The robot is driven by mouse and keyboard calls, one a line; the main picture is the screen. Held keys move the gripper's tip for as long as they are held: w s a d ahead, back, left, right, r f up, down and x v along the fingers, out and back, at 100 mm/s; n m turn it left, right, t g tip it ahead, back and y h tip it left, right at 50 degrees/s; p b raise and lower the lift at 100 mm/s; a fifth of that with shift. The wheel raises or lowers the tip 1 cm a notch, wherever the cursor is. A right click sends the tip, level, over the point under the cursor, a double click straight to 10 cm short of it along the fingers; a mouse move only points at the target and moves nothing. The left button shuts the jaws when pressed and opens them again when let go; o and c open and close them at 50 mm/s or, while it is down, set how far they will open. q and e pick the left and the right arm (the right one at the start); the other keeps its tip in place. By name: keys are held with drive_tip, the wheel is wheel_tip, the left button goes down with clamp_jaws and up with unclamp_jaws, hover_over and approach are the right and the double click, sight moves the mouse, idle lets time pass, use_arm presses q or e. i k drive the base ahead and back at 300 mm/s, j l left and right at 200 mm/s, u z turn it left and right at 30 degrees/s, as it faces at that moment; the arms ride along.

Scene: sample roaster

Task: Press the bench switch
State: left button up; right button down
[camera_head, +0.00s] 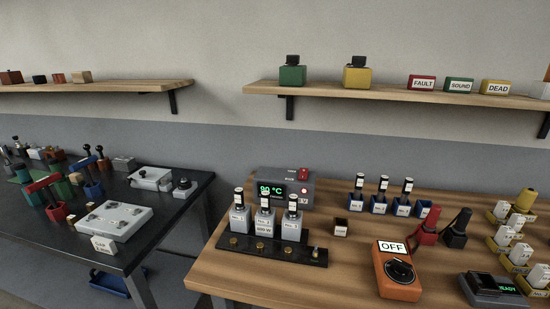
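A grey box with a green display (272,189) stands at the back left of the wooden bench, its display reading a °C value. I cannot tell for sure which of these is the bench switch. Neither of my grippers is in view.
Several labelled bottles (264,222) stand along the black strip. An orange meter (397,270) marked OFF, red and black probes (428,226) and a dark device reading READY (493,290) are to the right. A black table (150,235) stands left. Bare wood lies front left.

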sight(304, 175)
drive_tip(key=i+j, duration=0.1)
drive_tip(key=j, duration=0.35)
drive_tip(key=i+j+z, duration=0.1)
drive_tip(key=j, duration=0.4)
drive_tip(key=i+j+z, duration=0.1)
drive_tip(key=j, duration=0.4)
drive_tip(key=i+j, duration=0.15)
drive_tip(key=j, duration=0.3)
drive_tip(key=i+j+z, duration=0.1)
drive_tip(key=j, duration=0.4)
